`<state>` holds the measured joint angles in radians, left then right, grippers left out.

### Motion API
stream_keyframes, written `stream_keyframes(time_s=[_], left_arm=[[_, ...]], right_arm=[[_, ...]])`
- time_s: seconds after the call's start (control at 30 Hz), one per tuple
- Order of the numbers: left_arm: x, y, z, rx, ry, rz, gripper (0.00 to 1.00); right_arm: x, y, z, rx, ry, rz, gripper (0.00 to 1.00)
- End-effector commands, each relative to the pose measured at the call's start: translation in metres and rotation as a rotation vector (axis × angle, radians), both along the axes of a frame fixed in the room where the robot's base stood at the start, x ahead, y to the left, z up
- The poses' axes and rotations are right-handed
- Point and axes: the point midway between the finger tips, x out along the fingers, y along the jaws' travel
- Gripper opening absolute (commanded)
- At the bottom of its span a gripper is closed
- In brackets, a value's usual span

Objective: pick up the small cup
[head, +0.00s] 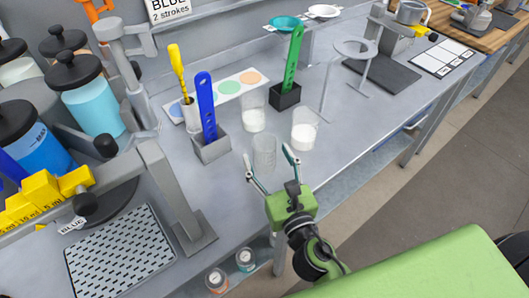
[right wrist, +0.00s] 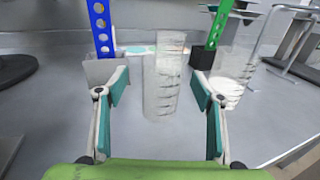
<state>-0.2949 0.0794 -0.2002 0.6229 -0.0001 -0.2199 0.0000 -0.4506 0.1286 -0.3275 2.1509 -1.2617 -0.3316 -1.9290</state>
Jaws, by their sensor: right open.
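A clear, empty-looking small cup (head: 264,150) stands upright on the grey bench. My right gripper (head: 268,164) is open, with its two fingers spread at the near side of this cup. In the right wrist view the cup (right wrist: 160,92) appears between the open fingers (right wrist: 160,84), with dark graduation marks on its wall. Two other clear cups with white contents stand close by, one behind (head: 254,119) and one to the right (head: 304,138). My left gripper is not in view.
A grey holder (head: 212,150) with a blue perforated paddle (head: 206,105) stands left of the cup. A dark holder (head: 285,98) with a green paddle (head: 293,58) stands behind. A perforated tray (head: 118,252) lies front left. Bare bench lies left of my right gripper.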

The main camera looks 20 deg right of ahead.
Motion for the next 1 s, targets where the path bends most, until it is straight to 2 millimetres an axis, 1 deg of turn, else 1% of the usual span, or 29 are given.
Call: stream_keyframes(time_s=[0.03, 0.1, 0.2, 0.33, 0.53, 0.57, 0.6, 0.67, 0.7, 1.0], left_arm=[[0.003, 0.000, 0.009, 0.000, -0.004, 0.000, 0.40], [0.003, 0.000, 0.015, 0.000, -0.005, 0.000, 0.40], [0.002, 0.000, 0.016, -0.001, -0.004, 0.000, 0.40], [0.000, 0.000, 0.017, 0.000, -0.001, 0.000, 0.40], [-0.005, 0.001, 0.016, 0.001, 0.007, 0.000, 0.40], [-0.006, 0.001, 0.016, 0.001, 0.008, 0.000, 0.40], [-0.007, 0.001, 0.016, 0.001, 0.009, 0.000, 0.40], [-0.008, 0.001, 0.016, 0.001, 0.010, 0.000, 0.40], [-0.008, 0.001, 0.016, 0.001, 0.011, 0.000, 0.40], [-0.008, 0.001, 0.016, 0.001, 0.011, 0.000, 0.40]], right_arm=[[0.009, -0.002, 0.007, -0.002, -0.003, -0.002, 0.61], [0.020, -0.004, 0.008, 0.000, -0.003, -0.002, 0.61], [0.032, -0.003, 0.006, 0.001, -0.002, -0.001, 0.61], [0.039, -0.002, 0.004, 0.001, -0.001, 0.000, 0.61], [0.039, -0.002, 0.003, 0.001, 0.000, 0.000, 0.61], [0.039, -0.002, 0.003, 0.001, 0.000, 0.000, 0.59], [0.039, -0.002, 0.003, 0.001, 0.000, 0.000, 0.48], [0.039, -0.002, 0.003, 0.001, 0.000, 0.000, 0.33], [0.039, -0.002, 0.003, 0.000, 0.000, 0.000, 0.29], [0.039, -0.002, 0.003, 0.000, 0.000, 0.000, 0.29]])
